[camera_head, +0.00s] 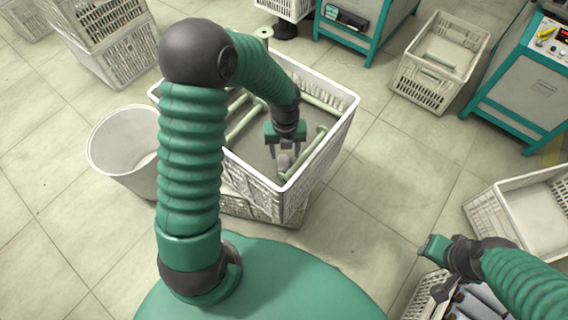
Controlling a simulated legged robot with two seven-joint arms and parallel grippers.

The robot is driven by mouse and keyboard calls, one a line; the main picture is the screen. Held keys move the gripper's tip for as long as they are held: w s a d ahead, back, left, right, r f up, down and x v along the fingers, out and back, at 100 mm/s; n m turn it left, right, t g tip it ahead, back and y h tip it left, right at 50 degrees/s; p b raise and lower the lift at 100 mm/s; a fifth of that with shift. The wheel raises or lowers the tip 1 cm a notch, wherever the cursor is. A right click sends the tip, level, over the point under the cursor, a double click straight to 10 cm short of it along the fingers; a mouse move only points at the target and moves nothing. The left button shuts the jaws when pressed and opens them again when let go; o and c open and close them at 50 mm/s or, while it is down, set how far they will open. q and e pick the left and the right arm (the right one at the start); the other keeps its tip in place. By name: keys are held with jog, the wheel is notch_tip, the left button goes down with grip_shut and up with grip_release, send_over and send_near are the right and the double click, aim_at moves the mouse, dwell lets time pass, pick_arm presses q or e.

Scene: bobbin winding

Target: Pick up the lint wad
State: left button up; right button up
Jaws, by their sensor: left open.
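A small grey wad (283,162), which looks like the lint wad, lies in the white crate (288,190) near its front corner. My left gripper (285,149) is inside the crate, pointing down just above the wad. Its two fingers are apart, with the wad below and close to them. I cannot tell whether the fingers touch it. My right gripper (432,250) is at the lower right, away from the crate, and its fingers are too hard to make out.
Several pale green bobbins (308,150) lie in the same crate around my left gripper. A white bin (125,150) stands to its left. Another crate (440,62) and teal machines (525,85) stand at the right. The tiled floor between is clear.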

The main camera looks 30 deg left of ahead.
aim_at(283, 159)
pick_arm(q)
jog(key=shift+f, duration=0.5)
jog(key=f, duration=0.1)
jog(key=f+b, duration=0.1)
jog(key=f, duration=0.2)
jog(key=shift+w+a+b, duration=0.15)
jog(key=shift+a+b, duration=0.15)
jog(key=shift+b, duration=0.1)
jog(key=shift+c, duration=0.6)
jog(key=c, duration=1)
